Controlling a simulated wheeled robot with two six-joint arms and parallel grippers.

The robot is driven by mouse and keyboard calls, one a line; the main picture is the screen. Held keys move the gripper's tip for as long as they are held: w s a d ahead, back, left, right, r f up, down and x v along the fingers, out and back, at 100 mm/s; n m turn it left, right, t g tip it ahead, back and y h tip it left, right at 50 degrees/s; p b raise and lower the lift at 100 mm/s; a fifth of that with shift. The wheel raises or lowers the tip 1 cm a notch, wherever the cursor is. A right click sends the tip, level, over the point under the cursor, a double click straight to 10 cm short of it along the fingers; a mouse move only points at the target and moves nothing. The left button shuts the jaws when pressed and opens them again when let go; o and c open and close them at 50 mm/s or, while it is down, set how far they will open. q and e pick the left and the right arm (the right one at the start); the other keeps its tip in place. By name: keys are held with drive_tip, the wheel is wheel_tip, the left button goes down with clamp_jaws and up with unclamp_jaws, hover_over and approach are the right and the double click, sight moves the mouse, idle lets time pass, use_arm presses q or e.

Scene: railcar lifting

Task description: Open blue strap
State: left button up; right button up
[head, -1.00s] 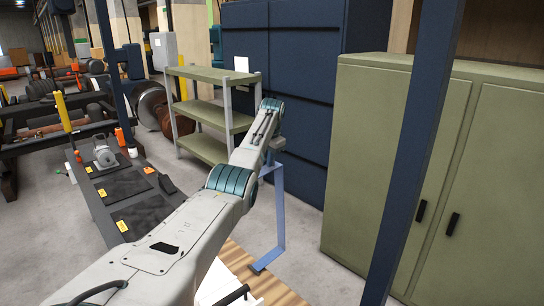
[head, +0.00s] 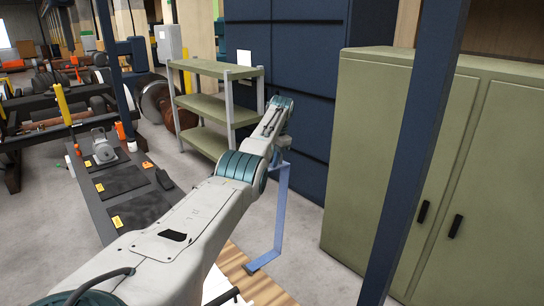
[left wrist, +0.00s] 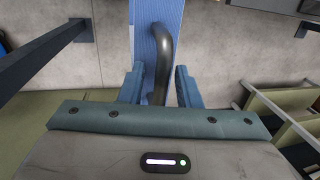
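The blue strap (head: 279,205) is a light blue bar that hangs down and bends at its foot, beyond my left arm in the head view. In the left wrist view the strap (left wrist: 176,14) comes in from the top, with a curved black handle (left wrist: 162,60) on it. My left gripper (left wrist: 158,84) is open, with one finger on each side of the black handle. A gap shows between the handle and each finger, and I cannot tell whether they touch. In the head view my own wrist hides the fingers. My right gripper is not in view.
A green cabinet (head: 395,150) stands at the right behind a dark blue post (head: 412,150). A green shelf unit (head: 215,108) and dark blue cabinets (head: 300,60) stand behind the arm. A dark bench (head: 120,180) lies left.

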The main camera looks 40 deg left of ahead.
use_arm(q)
drive_tip(key=shift+w+r, duration=0.1)
drive_tip(key=shift+w, duration=0.05)
drive_tip(key=shift+r, duration=0.2)
drive_tip(key=r+b, duration=0.1)
drive_tip(key=r, duration=0.1)
drive_tip(key=r+b, duration=0.1)
drive_tip(key=shift+d+r+b, duration=0.3)
drive_tip(key=shift+d+r, duration=0.1)
wheel_tip(320, 180, up, 6)
drive_tip(key=d, duration=0.1)
drive_tip(key=shift+d+r+b, duration=0.15)
drive_tip(key=shift+b, duration=0.15)
drive_tip(key=shift+w, duration=0.1)
